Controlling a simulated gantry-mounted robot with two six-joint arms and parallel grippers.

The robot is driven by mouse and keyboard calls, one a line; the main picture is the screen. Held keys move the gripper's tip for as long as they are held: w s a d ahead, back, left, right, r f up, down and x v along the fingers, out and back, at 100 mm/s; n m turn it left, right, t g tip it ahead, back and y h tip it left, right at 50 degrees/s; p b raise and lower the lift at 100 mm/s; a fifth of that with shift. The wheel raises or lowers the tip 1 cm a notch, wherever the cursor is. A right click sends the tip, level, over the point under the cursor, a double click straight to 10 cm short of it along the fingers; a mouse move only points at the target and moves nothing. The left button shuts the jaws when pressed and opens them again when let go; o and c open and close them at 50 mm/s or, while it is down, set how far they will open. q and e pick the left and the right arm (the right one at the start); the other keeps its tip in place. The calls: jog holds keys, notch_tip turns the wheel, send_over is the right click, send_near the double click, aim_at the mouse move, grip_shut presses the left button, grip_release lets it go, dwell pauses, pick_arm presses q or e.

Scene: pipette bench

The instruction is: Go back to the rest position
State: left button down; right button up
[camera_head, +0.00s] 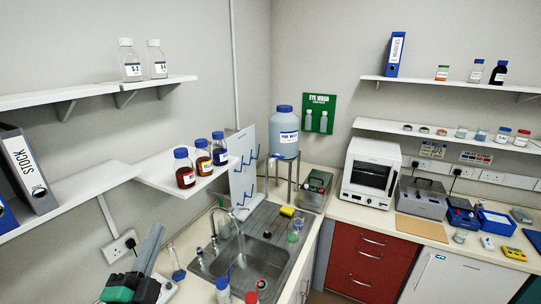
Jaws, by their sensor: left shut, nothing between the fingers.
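My left gripper (155,234) reaches in at the lower left. Its grey fingers are together and point up and away, with nothing between them. It is in front of the left wall, near the socket there, and left of the sink (236,262). It appears apart from the bottles and shelves. My right gripper is not in view.
A low shelf (153,176) with several dark bottles is above and right of the left gripper. A tap (214,222) rises at the sink. A flask (177,270) stands close to the gripper's right. Small bottles (222,290) stand in front of the sink.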

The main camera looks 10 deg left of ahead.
pick_arm(q)
jog(key=s+d+r+n+t+h, duration=0.1)
jog(key=s+d+r+t, duration=0.15)
jog(key=r, duration=0.55)
jog(key=s+d+r+n+t+h, duration=0.1)
jog(key=s+d+r, duration=0.15)
jog(key=r, duration=0.45)
jog(key=s+d+r+n+t+h, duration=0.35)
jog(key=s+r+n, duration=0.45)
jog(key=s+r, duration=0.45)
notch_tip(320, 180, down, 19)
jog(key=w+n+b, duration=0.1)
jog(key=n+b, duration=0.1)
jog(key=b, duration=1.6)
jog(key=shift+w+d+y, duration=0.2)
jog(key=shift+y, duration=0.25)
